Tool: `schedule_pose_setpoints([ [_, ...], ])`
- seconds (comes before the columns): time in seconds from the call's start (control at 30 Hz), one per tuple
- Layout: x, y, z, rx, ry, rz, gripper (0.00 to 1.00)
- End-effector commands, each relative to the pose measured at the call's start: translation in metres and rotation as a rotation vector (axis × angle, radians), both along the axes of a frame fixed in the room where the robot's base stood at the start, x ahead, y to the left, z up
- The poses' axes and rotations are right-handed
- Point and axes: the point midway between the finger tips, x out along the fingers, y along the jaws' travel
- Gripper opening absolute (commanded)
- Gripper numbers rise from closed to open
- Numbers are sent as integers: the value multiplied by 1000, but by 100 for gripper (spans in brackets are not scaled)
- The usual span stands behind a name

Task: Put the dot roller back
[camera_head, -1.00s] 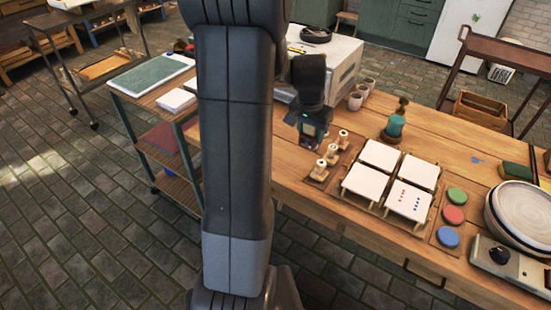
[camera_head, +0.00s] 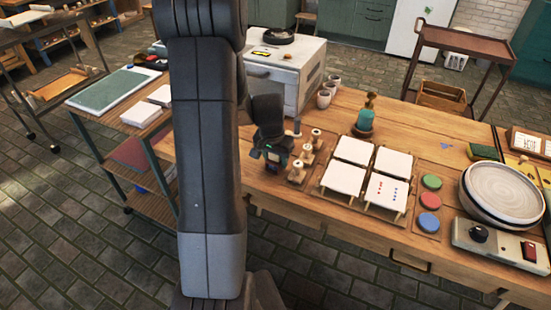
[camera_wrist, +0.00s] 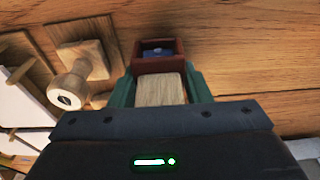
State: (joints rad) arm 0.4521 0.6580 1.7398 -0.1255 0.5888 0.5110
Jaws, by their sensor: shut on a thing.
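My gripper (camera_head: 272,156) is over the wooden table (camera_head: 440,120), just left of the row of wooden stamps. In the wrist view, its teal fingers (camera_wrist: 160,92) are shut on the pale wooden handle of a tool, which I take to be the dot roller (camera_wrist: 158,64). The tool has a reddish-brown frame with a dark blue piece in it. Beside it in the wrist view is a round-knobbed wooden piece (camera_wrist: 75,85) on a square wooden base. The head view does not show the held tool clearly, nor whether it touches the table.
White square plates (camera_head: 343,179) lie on wooden racks right of the stamps, one (camera_head: 386,190) with red and blue dots. Green, red and blue round pads (camera_head: 431,182) sit beyond. A teal bottle (camera_head: 366,118), cups (camera_head: 324,98) and a white kiln-like box (camera_head: 285,75) stand behind.

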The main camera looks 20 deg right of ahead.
Motion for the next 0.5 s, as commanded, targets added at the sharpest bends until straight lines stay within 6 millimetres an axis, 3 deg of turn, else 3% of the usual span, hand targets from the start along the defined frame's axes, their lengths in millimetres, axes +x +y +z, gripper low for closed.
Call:
schedule_pose_setpoints([
  [0.47,0,0,-9,0,0,0,23],
  [0.5,0,0,-11,1,1,0,20],
])
